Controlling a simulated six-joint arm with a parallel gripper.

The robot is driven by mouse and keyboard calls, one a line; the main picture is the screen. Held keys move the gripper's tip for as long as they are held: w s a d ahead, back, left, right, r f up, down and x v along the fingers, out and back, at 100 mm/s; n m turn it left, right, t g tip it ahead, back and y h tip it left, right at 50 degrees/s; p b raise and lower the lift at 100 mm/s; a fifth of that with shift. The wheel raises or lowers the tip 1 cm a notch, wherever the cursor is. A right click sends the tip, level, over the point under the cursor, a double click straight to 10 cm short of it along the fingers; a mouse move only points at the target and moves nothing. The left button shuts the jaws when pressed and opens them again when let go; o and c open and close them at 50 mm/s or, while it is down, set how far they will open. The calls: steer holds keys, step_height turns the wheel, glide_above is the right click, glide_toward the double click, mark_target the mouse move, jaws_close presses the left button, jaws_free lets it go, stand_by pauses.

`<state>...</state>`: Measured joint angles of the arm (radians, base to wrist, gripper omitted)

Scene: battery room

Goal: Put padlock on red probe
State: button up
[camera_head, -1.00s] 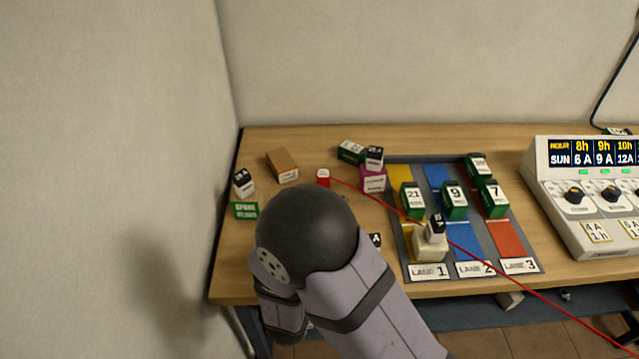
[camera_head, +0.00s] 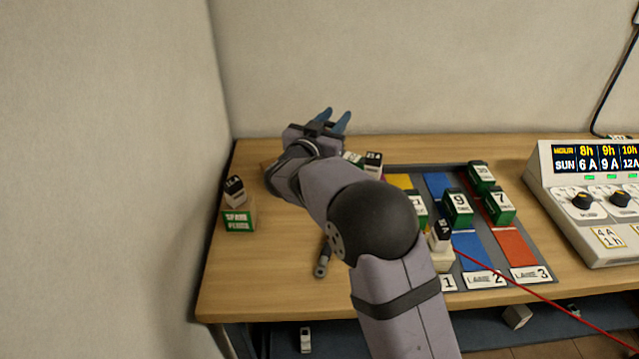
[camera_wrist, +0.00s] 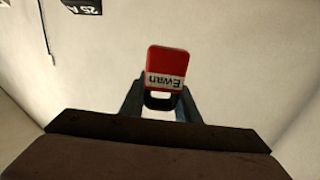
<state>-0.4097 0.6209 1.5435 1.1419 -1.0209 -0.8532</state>
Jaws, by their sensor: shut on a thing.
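The padlock (camera_wrist: 167,60) has a red body, a white label reading "Ewan" upside down, and a dark shackle. My gripper (camera_wrist: 160,104) is shut on it at the shackle end, and the body sticks out beyond the blue-grey fingertips. In the head view my gripper (camera_head: 336,117) is raised at the back left of the table, in front of the wall. The padlock cannot be made out there. A thin red lead (camera_head: 515,285) runs from behind my arm to the lower right. The red probe itself is not visible; my arm may hide it.
The wooden table (camera_head: 245,285) carries a grey lane board (camera_head: 515,250) with several green numbered blocks. A control console (camera_head: 590,235) stands at the right. A dark cylinder (camera_head: 321,264) lies beside my arm.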

mark_target(325, 122)
steer(key=shift+w+a+f+n+t+y, duration=0.15)
steer(key=shift+w+a+f+n+y, duration=0.1)
steer(key=shift+w+a+f+y, duration=0.25)
steer(key=shift+w+a+f+n+t+y, duration=0.15)
steer(key=shift+a+f+n+y, duration=0.2)
steer(key=shift+a, duration=0.3)
step_height(325, 122, down, 10)
steer(key=shift+p, duration=0.4)
steer(key=shift+f, duration=0.2)
steer(key=o, duration=1.1)
steer(key=b+v, duration=0.2)
steer(key=v, duration=1)
